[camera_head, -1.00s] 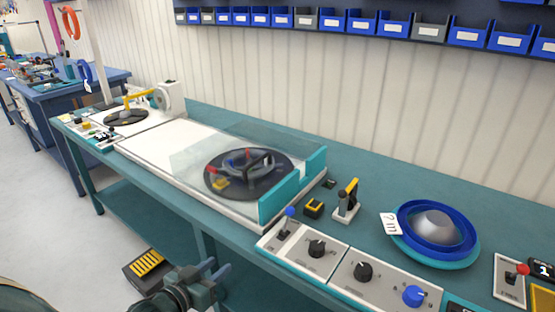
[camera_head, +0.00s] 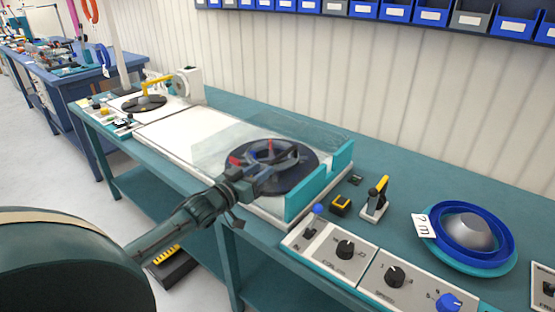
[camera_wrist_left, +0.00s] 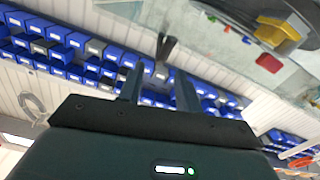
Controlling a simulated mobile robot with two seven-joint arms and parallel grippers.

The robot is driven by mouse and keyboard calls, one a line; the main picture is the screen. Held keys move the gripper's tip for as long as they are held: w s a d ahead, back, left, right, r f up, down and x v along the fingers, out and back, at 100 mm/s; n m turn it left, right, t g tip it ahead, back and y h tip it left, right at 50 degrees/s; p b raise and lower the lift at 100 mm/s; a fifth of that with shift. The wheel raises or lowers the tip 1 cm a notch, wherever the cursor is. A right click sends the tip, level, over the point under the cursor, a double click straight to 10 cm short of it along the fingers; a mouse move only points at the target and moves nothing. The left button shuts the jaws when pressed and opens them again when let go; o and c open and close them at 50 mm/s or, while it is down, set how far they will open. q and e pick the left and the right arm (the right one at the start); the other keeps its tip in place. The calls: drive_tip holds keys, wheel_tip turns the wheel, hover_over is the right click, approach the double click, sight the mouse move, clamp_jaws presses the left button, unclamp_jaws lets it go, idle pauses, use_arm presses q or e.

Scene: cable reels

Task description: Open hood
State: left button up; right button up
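The clear hood (camera_head: 215,143) is down over the right part of the white machine on the teal bench, with teal end pieces (camera_head: 322,185) at its right. A black reel with spokes (camera_head: 300,160) shows through it. My left gripper (camera_head: 274,172) is at the near side of the hood, overlapping the reel in the head view; contact cannot be told. In the left wrist view its two fingers (camera_wrist_left: 158,88) stand apart with nothing held between them. Clear panel (camera_wrist_left: 215,50) and a yellow part (camera_wrist_left: 285,27) show beyond. My right gripper is out of view.
A control panel (camera_head: 330,250) with knobs and a blue-tipped lever is right of the hood. A small yellow-handled lever (camera_head: 376,195) and a blue reel (camera_head: 505,245) stand on the bench. Blue bins (camera_head: 400,12) line the wall.

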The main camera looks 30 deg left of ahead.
sight(271, 164)
use_arm(q)
drive_tip(key=w, duration=0.7)
drive_tip(key=shift+w+d, duration=0.35)
clamp_jaws()
idle(0.3)
